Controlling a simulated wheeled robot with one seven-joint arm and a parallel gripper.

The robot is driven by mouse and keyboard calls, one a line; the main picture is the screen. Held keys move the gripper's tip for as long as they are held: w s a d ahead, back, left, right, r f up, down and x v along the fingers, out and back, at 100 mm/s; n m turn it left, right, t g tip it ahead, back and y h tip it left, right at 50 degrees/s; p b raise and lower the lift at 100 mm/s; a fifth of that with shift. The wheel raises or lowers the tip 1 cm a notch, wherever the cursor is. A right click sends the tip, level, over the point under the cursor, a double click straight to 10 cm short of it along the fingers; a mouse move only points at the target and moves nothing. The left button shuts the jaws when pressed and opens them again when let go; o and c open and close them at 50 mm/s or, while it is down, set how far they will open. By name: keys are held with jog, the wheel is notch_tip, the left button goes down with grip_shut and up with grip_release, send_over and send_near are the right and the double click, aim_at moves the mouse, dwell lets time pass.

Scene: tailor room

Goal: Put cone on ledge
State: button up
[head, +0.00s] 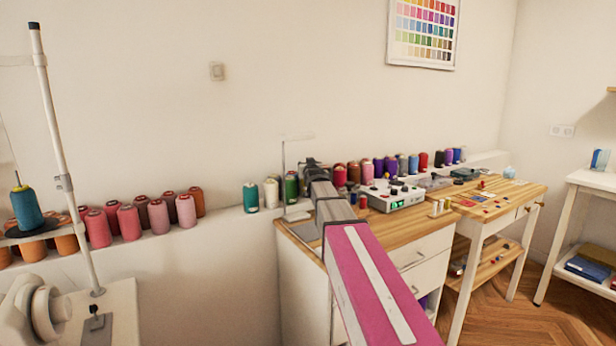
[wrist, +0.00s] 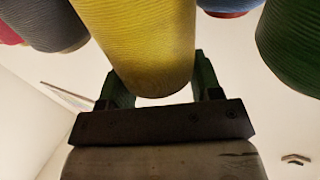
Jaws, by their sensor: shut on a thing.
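A yellow thread cone (wrist: 145,40) fills the middle of the wrist view, between the two green fingers of my gripper (wrist: 163,82). My gripper is shut on it. In the head view the dark end of my gripper (head: 312,164) is at the wall ledge (head: 228,226), among the standing cones. The yellow cone cannot be made out there, with my arm in front. I cannot tell whether its base touches the ledge.
A green cone (wrist: 290,45) and a grey-blue cone (wrist: 45,22) flank the held one closely. Several cones line the ledge, including a teal one (head: 250,197) left of my arm. A control box (head: 393,194) stands on the wooden-topped cabinet below.

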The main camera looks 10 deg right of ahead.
jog(key=shift+f, duration=1.7)
jog(key=shift+f, duration=0.1)
jog(key=o, duration=1.1)
jog(key=shift+a, duration=0.1)
jog(key=s, duration=1.2)
jog(key=shift+s, duration=0.1)
